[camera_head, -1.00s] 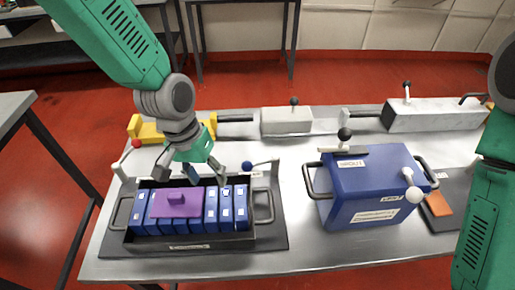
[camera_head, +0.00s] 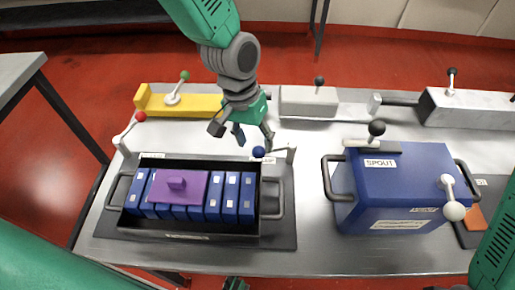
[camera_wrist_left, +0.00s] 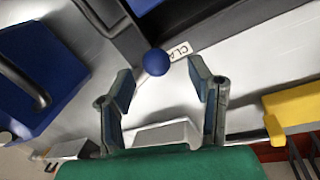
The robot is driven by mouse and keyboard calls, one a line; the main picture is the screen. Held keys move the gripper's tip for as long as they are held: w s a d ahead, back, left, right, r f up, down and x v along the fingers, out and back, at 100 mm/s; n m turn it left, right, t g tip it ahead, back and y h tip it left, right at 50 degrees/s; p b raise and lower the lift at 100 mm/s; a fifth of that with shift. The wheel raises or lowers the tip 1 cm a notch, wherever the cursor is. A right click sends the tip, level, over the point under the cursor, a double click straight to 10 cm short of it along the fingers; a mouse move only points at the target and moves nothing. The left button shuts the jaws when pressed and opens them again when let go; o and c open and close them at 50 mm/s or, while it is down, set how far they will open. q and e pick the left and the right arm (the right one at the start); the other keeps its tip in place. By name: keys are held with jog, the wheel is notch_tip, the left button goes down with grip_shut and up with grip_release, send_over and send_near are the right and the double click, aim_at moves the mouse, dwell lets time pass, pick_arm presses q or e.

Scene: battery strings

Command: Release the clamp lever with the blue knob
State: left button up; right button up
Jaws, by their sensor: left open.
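The clamp lever's blue knob (camera_head: 259,152) is at the back right corner of the black battery tray (camera_head: 200,237). Its pale lever (camera_head: 280,153) runs right to a small post. In the left wrist view the blue knob (camera_wrist_left: 156,62) shows between the two finger ends, beside a partly hidden label (camera_wrist_left: 181,50). My left gripper (camera_head: 252,142) is open and empty, pointing down just behind and above the knob. In the left wrist view its fingers (camera_wrist_left: 162,85) are spread either side of the knob; I cannot tell if they touch it.
A purple handled block (camera_head: 190,188) lies over blue cells in the tray. A red-knobbed lever (camera_head: 138,118) stands at the tray's back left. A blue box (camera_head: 400,190) with levers stands right. Yellow (camera_head: 195,105) and grey (camera_head: 308,100) fixtures line the back.

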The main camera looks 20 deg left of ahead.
aim_at(257, 147)
pick_arm(q)
jog(key=shift+s+d+f, duration=0.1)
jog(key=shift+d+f, duration=0.2)
jog(key=shift+f, duration=0.45)
jog(key=shift+d+f, duration=0.3)
jog(key=shift+f, duration=0.45)
jog(key=shift+a, duration=0.1)
jog(key=shift+a, duration=0.15)
grip_shut()
